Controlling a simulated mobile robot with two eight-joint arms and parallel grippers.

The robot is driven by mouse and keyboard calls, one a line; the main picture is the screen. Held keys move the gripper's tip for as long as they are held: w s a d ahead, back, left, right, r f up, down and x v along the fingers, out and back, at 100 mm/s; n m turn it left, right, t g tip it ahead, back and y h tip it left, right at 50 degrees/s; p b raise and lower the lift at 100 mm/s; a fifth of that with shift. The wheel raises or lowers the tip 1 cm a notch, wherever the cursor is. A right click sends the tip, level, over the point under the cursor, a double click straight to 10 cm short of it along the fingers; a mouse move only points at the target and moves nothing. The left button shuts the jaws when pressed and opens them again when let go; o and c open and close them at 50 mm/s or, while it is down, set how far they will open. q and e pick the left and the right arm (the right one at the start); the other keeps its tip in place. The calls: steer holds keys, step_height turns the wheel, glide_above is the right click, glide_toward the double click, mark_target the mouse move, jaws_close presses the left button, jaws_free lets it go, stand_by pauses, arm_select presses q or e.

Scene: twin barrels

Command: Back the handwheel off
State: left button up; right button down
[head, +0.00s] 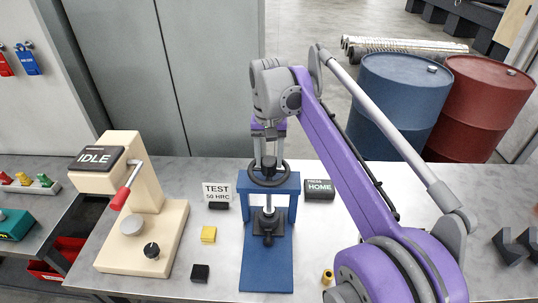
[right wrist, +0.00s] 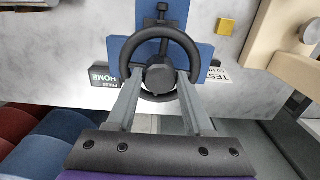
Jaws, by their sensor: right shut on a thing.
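The black handwheel (head: 269,181) tops the screw of a blue press (head: 266,262) in the middle of the bench. In the right wrist view the handwheel (right wrist: 124,50) shows as a ring around a dark hub. My right gripper (head: 268,162) comes down on it from above. In the right wrist view its two fingers (right wrist: 160,78) lie either side of the hub, shut on the handwheel. Exact finger contact is hard to make out. My left gripper is not in view.
A cream tester (head: 170,235) with a red-handled lever and IDLE display stands left. A "TEST 50 HRC" sign (head: 217,191), yellow block (head: 209,234), black block (head: 200,273) and HOME box (head: 320,189) surround the press. Blue (head: 400,95) and red (head: 485,100) barrels stand behind the bench.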

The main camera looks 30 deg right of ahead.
steer(key=n+p, duration=0.1)
steer(key=n, duration=0.5)
steer(key=shift+n, duration=0.3)
steer(key=n+p, duration=0.1)
steer(key=n, duration=1.1)
steer(key=shift+n, duration=0.3)
arm_select(q)
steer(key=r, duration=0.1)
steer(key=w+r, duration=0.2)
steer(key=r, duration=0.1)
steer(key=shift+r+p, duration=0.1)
steer(key=shift+p, duration=0.2)
arm_select(e)
steer(key=n, duration=0.5)
steer(key=shift+n, duration=0.7)
steer(key=shift+c, duration=1.4)
jaws_free()
